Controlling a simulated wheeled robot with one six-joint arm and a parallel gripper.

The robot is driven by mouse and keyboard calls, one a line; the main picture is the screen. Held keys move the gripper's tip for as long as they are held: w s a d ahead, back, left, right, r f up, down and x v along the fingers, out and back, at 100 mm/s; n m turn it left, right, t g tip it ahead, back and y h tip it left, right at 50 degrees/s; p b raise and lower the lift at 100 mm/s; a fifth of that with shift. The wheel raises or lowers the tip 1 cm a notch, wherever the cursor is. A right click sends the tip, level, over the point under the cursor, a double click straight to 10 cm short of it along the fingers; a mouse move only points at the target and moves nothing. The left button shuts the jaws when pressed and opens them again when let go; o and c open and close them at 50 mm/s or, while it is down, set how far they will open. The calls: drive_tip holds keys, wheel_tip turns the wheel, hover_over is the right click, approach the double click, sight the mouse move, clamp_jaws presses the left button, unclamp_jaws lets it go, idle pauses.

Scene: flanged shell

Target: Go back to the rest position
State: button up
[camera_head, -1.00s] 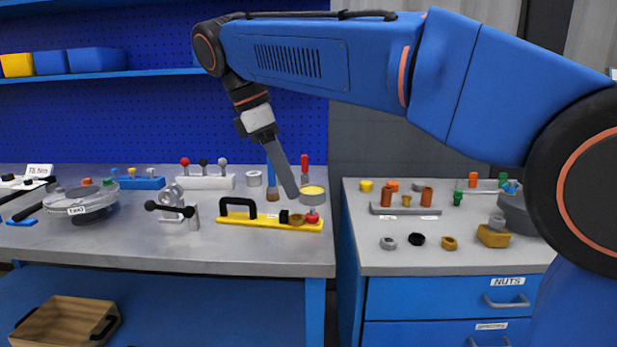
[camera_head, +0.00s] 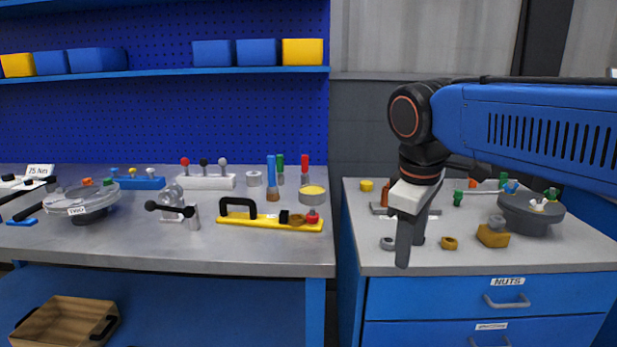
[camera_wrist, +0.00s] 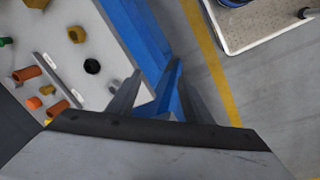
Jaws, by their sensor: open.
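My gripper (camera_head: 407,242) hangs in front of the right-hand bench (camera_head: 461,263) in the head view, fingers pointing down. It hides part of the small parts on that bench. In the wrist view my gripper (camera_wrist: 158,92) shows its two fingers apart with nothing between them. Below them lie the bench edge and the floor.
The right bench holds a grey nut (camera_head: 388,243), a brass nut (camera_head: 449,243), an ochre block (camera_head: 493,235) and a dark round flanged part (camera_head: 531,213). The left bench (camera_head: 262,261) holds a yellow tool holder (camera_head: 270,222). Open floor (camera_wrist: 262,100) shows in the wrist view.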

drive_tip(key=s+d+f+m+t, duration=0.1)
drive_tip(key=s+d+f+m, duration=0.4)
drive_tip(key=f, duration=0.3)
drive_tip(key=s+d+f+m+t+y, duration=0.1)
drive_tip(key=s+d+f+m, duration=0.4)
drive_tip(key=s+f, duration=0.2)
drive_tip(key=shift+s+f+t, duration=0.2)
drive_tip(key=shift+f+t, duration=0.2)
drive_tip(key=shift+f, duration=0.35)
